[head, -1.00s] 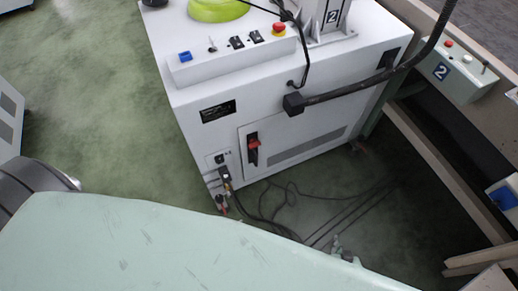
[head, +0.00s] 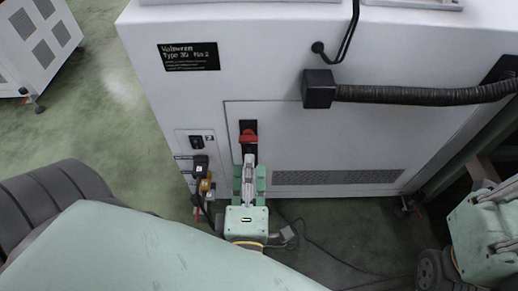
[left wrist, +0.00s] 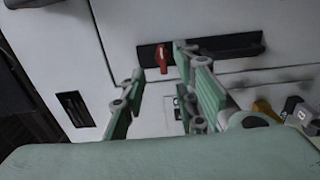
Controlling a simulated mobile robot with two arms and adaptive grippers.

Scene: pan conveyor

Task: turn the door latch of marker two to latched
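The white cabinet of marker two (head: 300,140) fills the middle of the head view. Its door latch, a red handle (head: 248,136), sits in a black slot on the door panel. In the left wrist view the red handle (left wrist: 162,59) stands across the dark slot. My left gripper (head: 249,168) is just in front of the latch; its green fingers are spread apart. In the left wrist view the gripper (left wrist: 160,66) has the handle showing between its fingertips; contact cannot be told. My right gripper (head: 492,200) is partly visible at the right edge, its fingers cut off.
A black box (head: 319,89) with a thick hose (head: 425,95) sticks out right of the latch. Plugs and cables (head: 203,185) hang left of the gripper. A vent grille (head: 335,177) lies to the right. Another white cabinet (head: 40,45) stands at the far left.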

